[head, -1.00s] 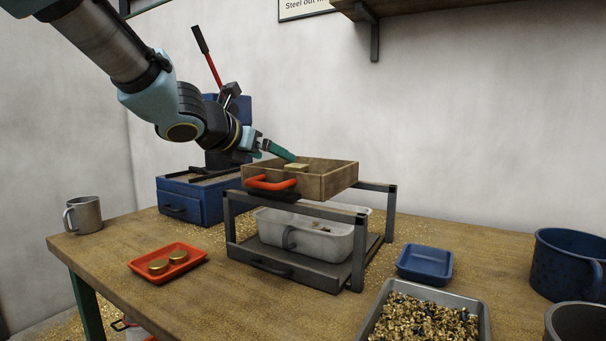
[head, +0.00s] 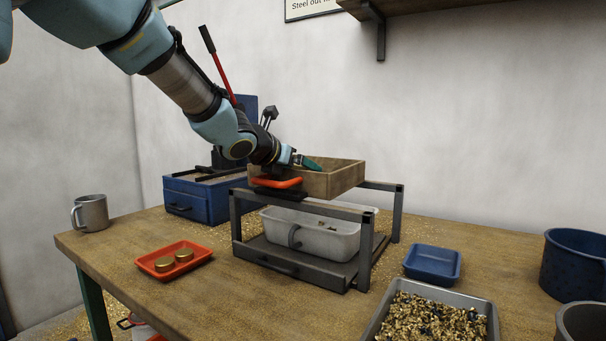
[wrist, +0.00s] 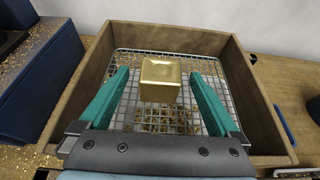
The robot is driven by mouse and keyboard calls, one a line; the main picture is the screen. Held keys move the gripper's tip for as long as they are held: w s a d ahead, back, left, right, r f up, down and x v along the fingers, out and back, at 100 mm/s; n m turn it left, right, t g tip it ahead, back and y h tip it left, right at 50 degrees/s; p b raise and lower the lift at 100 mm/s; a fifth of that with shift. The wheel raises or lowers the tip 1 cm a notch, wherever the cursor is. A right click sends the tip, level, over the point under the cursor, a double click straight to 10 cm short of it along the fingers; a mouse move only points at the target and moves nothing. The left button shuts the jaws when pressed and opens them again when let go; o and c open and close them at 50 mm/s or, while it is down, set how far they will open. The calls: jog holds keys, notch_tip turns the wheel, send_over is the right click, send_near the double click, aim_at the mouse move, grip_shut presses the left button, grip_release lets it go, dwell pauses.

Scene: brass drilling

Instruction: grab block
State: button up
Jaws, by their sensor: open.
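A brass block (wrist: 160,78) sits in the wooden sieve box (wrist: 255,95), on its wire mesh (wrist: 130,105), in the wrist view. My gripper (wrist: 163,78) is open, with one green finger on each side of the block and a gap on both sides. In the head view my gripper (head: 312,163) reaches down into the wooden box (head: 335,181). There the block is hidden behind the box's wall and my gripper.
The box stands on a dark metal frame (head: 367,250) over a white bin (head: 330,238). An orange tray (head: 150,262) holds two brass discs. A grey tray of chips (head: 425,320) and blue dish (head: 432,262) are right.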

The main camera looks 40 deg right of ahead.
grip_shut()
dwell(0.7)
